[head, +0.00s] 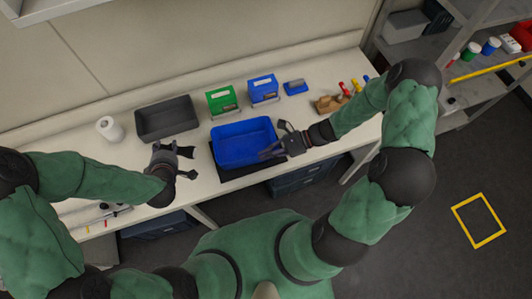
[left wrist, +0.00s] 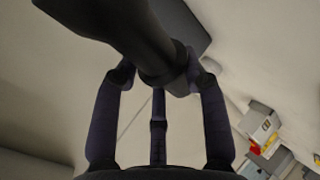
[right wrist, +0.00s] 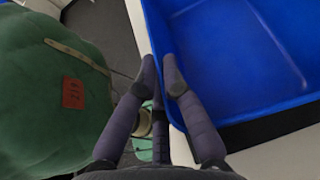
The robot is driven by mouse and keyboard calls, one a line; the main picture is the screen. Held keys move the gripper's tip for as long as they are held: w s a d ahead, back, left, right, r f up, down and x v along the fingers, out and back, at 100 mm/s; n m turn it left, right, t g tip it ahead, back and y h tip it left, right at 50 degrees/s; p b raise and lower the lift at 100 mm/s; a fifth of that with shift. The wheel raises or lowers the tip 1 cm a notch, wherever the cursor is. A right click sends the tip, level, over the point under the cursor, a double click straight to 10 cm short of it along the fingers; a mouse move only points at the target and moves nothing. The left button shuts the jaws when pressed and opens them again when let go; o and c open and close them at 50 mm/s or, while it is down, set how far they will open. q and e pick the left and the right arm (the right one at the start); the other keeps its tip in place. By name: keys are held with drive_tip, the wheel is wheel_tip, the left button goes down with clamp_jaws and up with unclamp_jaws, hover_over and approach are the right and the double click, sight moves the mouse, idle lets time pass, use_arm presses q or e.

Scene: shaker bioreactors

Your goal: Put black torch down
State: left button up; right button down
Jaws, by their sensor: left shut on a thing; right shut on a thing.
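The black torch (left wrist: 165,50) is between the fingers of my left gripper (left wrist: 157,80), which is shut on it. In the head view, my left gripper (head: 180,163) is over the front of the bench, left of the blue tub (head: 218,158); there the torch is hard to tell from the dark gripper. My right gripper (head: 275,145) is shut on the right wall of the blue tub. The right wrist view shows its fingers (right wrist: 160,75) at the tub's rim (right wrist: 163,50).
A grey bin (head: 166,119) and a white roll (head: 109,129) stand behind my left gripper. A green box (head: 222,100) and blue box (head: 263,89) stand behind the tub. A black mat (head: 238,180) lies under the tub. Small tools (head: 106,215) lie at the front left.

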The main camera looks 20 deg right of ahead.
use_arm(q)
drive_tip(key=shift+d, duration=0.1)
drive_tip(key=w+d+r, duration=0.3)
drive_tip(key=d+r, duration=0.1)
drive_tip(key=d, duration=0.5)
wheel_tip(320, 180, up, 3)
hover_over(226, 127)
drive_tip(key=s, duration=0.4)
wheel_tip(226, 127, down, 10)
drive_tip(key=shift+w+r, duration=0.1)
drive_tip(key=shift+w, duration=0.05)
drive_tip(key=shift+f, duration=0.25)
drive_tip(key=o, duration=1.2)
drive_tip(key=shift+f, duration=0.1)
